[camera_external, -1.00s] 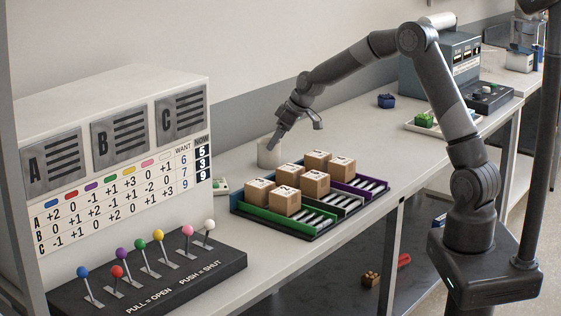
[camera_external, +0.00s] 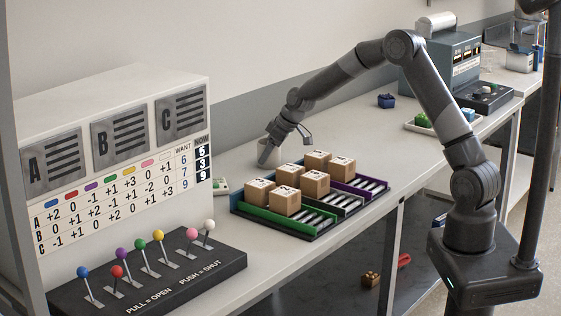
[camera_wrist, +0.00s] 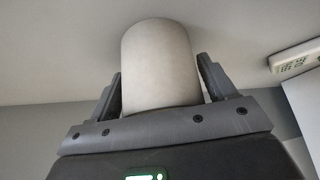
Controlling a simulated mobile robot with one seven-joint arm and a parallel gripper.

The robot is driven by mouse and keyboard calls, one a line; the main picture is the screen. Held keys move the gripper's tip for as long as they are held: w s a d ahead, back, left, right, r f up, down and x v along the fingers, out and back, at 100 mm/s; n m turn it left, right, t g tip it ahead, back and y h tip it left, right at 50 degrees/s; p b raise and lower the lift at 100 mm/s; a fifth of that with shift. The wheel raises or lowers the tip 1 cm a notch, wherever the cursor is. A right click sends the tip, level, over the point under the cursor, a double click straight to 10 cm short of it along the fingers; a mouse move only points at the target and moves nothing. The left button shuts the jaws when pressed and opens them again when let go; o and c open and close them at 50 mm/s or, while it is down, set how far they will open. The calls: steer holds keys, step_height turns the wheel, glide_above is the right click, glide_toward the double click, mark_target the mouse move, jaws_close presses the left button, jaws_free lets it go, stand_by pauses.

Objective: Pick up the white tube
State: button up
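The white tube (camera_external: 276,158) stands upright on the bench, behind the tray of boxes. In the wrist view the tube (camera_wrist: 160,60) rises between the two fingers of my gripper (camera_wrist: 160,80), one finger on each side. In the external view my gripper (camera_external: 286,151) is open, with one finger in front of the tube and hiding part of it, and the other to its right. I cannot tell whether either finger touches the tube.
A black tray (camera_external: 318,232) with several cardboard boxes (camera_external: 285,201) and coloured dividers sits just in front of the tube. A small white device (camera_external: 221,188) lies to the left. A lever panel (camera_external: 150,275) is at front left.

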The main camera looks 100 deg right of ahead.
steer(key=c, duration=0.6)
steer(key=shift+c, duration=0.2)
steer(key=shift+r, duration=0.1)
